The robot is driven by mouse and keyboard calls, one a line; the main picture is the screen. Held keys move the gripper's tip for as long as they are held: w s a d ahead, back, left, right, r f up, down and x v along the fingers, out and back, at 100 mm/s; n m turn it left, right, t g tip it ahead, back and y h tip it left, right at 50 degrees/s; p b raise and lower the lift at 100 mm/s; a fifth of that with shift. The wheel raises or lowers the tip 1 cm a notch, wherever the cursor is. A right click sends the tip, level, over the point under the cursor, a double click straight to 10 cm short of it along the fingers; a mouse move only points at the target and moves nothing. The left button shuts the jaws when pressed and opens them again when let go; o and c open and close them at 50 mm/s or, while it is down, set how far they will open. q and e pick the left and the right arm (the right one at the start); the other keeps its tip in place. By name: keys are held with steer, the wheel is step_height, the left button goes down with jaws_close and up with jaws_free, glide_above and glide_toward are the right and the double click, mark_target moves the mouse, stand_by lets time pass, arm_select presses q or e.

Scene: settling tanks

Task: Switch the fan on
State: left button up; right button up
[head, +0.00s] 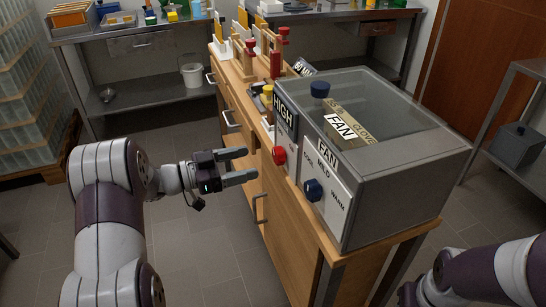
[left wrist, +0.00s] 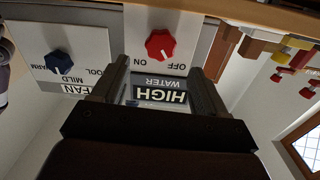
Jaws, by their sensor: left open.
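A grey cabinet (head: 400,190) with a clear top stands on a wooden bench. Its front panel, labelled FAN, has a blue knob (head: 313,190) with COOL, MILD and WARM markings; this knob also shows in the left wrist view (left wrist: 58,62). Beside it, a panel labelled HIGH WATER has a red knob (head: 279,155) with ON and OFF markings; it also shows in the left wrist view (left wrist: 160,44). My left gripper (head: 246,165) is open and empty, its fingers pointing at the red knob's panel, apart from the knob.
Another blue knob (head: 320,89) and a tan block labelled FAN (head: 347,128) show at the cabinet's top. Red-topped wooden stands (head: 249,58) stand farther along the bench. A drawer handle (head: 260,208) juts out below my left gripper. The floor left of the bench is clear.

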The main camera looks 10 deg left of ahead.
mark_target(275, 156)
arm_select(q)
steer(key=x, duration=0.7)
steer(key=shift+w+d+b, duration=0.15)
steer(key=shift+d+b, duration=0.05)
steer(key=shift+b, duration=0.1)
steer(key=c, duration=1.1)
steer(key=shift+o, duration=0.2)
